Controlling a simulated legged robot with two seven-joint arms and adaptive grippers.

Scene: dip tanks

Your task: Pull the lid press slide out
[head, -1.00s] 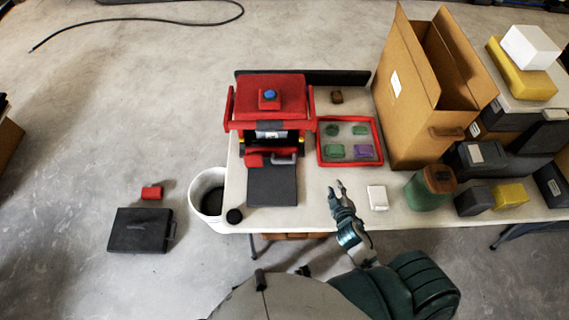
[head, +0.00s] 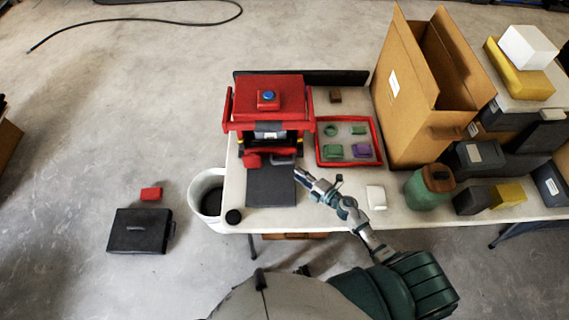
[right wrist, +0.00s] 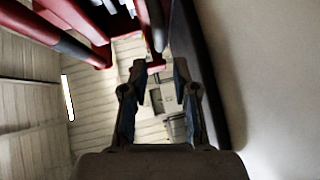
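The red lid press (head: 268,92) with a blue button on top stands at the left part of the table. Its slide front (head: 255,160) is low at the near side, with a grey handle (head: 283,161) on its right part. My right gripper (head: 303,177) is just to the near right of the handle and apart from it as far as I can see. In the right wrist view the gripper (right wrist: 157,76) has its two fingers spread with nothing between them, and red press parts show beyond. My left gripper is not in view.
A dark mat (head: 271,187) lies in front of the press. A red-rimmed tray (head: 319,142) with several small parts stands to its right. A white block (head: 376,197), a green jar (head: 428,190) and a cardboard box (head: 410,100) stand further right. A white bucket (head: 207,193) stands at the table's left end.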

